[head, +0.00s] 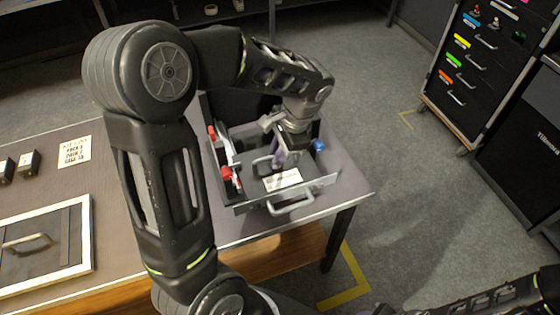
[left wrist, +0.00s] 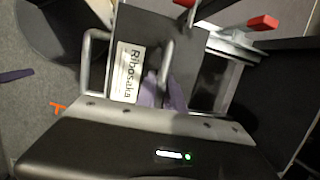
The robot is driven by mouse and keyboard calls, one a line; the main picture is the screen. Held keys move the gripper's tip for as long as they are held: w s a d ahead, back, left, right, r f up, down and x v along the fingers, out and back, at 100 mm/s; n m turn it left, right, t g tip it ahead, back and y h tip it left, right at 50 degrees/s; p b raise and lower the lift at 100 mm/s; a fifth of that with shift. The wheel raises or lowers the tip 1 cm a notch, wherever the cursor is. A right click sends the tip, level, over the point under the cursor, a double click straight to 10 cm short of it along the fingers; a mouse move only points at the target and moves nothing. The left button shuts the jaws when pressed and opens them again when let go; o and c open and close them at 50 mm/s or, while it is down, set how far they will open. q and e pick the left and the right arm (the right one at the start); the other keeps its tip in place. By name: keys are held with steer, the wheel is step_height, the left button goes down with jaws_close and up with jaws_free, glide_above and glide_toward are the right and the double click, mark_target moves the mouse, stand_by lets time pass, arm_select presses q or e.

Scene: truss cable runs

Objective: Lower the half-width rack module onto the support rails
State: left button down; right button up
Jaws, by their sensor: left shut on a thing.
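The half-width rack module is a dark grey box with a white label (head: 283,180) on top and a bar handle (left wrist: 168,58) beside it. Its dark top plate (left wrist: 145,22) and the label reading "Ribosaka" (left wrist: 126,72) show in the left wrist view. My left gripper (head: 280,160) points down and is shut on the bar handle; its purple fingers (left wrist: 162,92) show at the handle. The white rail (head: 222,146) with red knobs (head: 226,173) lies left of the module. I cannot tell whether the module touches the rails. My right gripper is out of view.
The frame stands at the table's right end, with a blue knob (head: 319,145) on its right side and a front handle (head: 292,206). A white-edged panel (head: 88,240) and a printed card (head: 75,151) lie left. A drawer cabinet (head: 470,60) stands beyond open floor.

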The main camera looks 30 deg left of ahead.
mark_target(267, 153)
arm_select(q)
steer(key=shift+w+a+r+p, duration=0.1)
steer(key=shift+w+a+p, duration=0.1)
steer(key=shift+w+a, duration=0.65)
steer(key=shift+w+a+p, duration=0.15)
steer(key=shift+w+a, duration=0.35)
steer(key=shift+a, duration=0.55)
steer(key=shift+s+d+f, duration=0.1)
steer(key=shift+f, duration=0.2)
steer(key=c, duration=1.4)
jaws_free()
steer(key=shift+o, duration=0.2)
steer(key=shift+f, duration=0.1)
steer(key=b+v, duration=0.1)
steer(key=v, duration=0.7)
steer(key=shift+f, duration=0.1)
